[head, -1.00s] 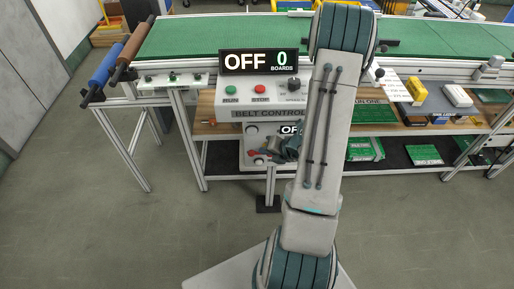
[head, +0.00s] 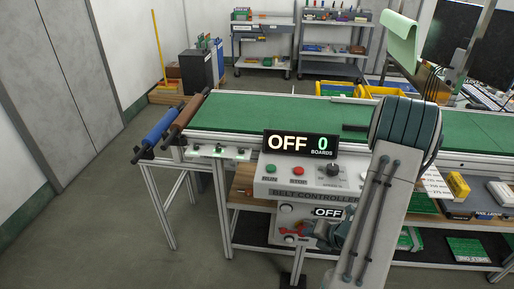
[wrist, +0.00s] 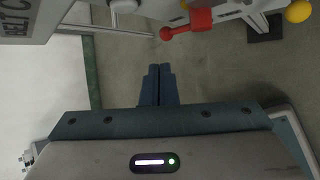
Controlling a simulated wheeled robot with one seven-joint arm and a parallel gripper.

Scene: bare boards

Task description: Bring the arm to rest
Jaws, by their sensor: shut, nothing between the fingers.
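My gripper shows in the wrist view (wrist: 159,72) with its two dark fingers together and nothing between them. It points over bare floor, beside the belt controller box. In the head view my gripper (head: 331,235) is small and partly hidden behind my arm, in front of the lower part of the controller. My arm stands large at the right of the head view. The belt controller (head: 318,182) has a green button, a red button and a dark knob, and its display (head: 300,144) reads OFF and 0 boards.
A green conveyor belt (head: 250,113) runs behind the controller, with blue and brown rollers at its left end. Grey floor (head: 110,230) is clear at left.

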